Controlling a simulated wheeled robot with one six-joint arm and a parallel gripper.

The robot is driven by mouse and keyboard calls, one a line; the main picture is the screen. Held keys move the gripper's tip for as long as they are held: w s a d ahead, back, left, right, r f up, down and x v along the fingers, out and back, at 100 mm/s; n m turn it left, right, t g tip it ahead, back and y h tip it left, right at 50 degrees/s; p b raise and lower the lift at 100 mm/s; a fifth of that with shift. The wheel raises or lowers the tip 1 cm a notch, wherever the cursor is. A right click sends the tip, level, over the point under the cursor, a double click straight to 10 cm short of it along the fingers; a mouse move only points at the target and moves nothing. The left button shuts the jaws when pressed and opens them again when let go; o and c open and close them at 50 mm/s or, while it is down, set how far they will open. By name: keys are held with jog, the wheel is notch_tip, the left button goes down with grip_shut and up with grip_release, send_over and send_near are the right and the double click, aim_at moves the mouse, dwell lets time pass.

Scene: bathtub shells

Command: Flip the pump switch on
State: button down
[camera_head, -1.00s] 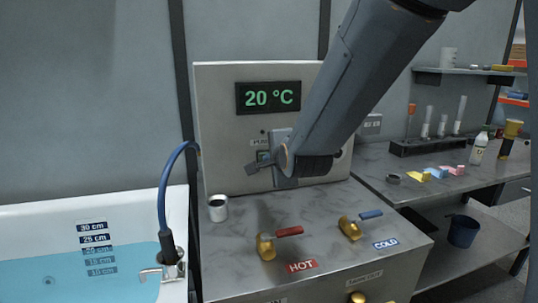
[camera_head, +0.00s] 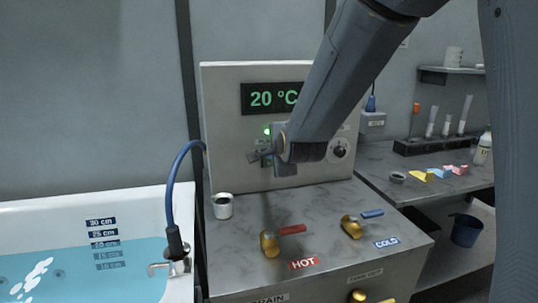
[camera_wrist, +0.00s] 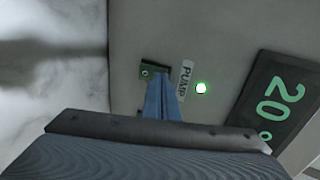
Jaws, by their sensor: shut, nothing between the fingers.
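My gripper (camera_head: 258,157) is shut and empty, close in front of the panel at the switch.
The panel (camera_head: 225,95) has a "20 °C" display (camera_head: 262,98) and a round dial (camera_head: 340,150). Below are a white cup (camera_head: 222,206), a red-handled hot valve (camera_head: 272,243) and a blue-handled cold valve (camera_head: 352,226). A water-filled tub (camera_head: 30,205) stands left.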

jog(key=shift+r+p, duration=0.5)
jog(key=shift+r, duration=0.3)
jog(key=shift+s, duration=0.1)
jog(key=r+v, duration=0.1)
jog(key=v, duration=1.2)
